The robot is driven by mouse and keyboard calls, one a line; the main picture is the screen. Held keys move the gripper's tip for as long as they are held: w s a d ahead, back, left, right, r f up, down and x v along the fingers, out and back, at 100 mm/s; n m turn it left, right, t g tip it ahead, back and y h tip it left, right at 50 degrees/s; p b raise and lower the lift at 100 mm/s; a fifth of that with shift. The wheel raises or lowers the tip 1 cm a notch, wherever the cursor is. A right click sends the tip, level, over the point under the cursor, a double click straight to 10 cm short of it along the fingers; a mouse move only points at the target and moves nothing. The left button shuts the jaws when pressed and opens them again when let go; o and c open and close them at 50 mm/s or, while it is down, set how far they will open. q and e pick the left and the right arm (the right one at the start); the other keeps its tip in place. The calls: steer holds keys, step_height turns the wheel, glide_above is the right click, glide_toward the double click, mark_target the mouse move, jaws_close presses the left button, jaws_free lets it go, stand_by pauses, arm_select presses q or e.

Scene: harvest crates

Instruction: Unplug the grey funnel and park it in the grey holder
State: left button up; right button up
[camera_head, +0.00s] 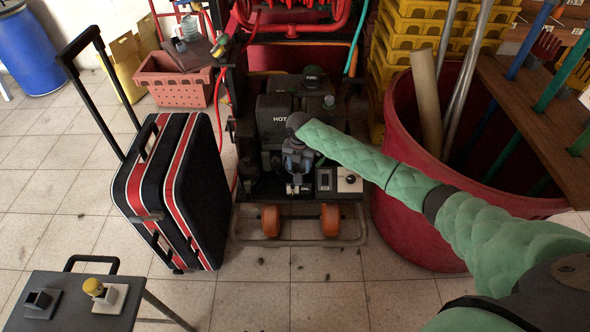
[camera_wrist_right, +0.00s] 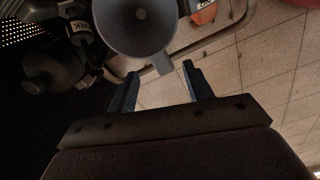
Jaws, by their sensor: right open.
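The grey funnel (camera_wrist_right: 140,22) shows at the top of the right wrist view, seen into its round mouth. A flat grey tab (camera_wrist_right: 163,65) sticks out from its rim toward my fingers. My right gripper (camera_wrist_right: 158,82) is open, with one blue finger on each side of the tab's end; I cannot tell whether they touch it. In the head view my right gripper (camera_head: 297,188) is low in front of the dark machine, and I cannot make out the funnel there. A grey holder (camera_head: 41,301) with a dark opening sits on the small table at bottom left. My left gripper is not in view.
A pale holder (camera_head: 110,299) with a yellow-topped piece (camera_head: 93,287) stands beside the grey one on the dark table (camera_head: 75,318). A black and red suitcase (camera_head: 170,190) stands between table and machine (camera_head: 285,115). A large red tub (camera_head: 420,200) stands at right.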

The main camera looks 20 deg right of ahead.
mark_target(298, 176)
steer(key=shift+n, duration=0.7)
steer(key=shift+f+n, duration=0.15)
steer(key=shift+n, duration=0.65)
steer(key=shift+a+f, duration=0.1)
steer(key=shift+f, duration=3.65)
steer(key=c, duration=1.1)
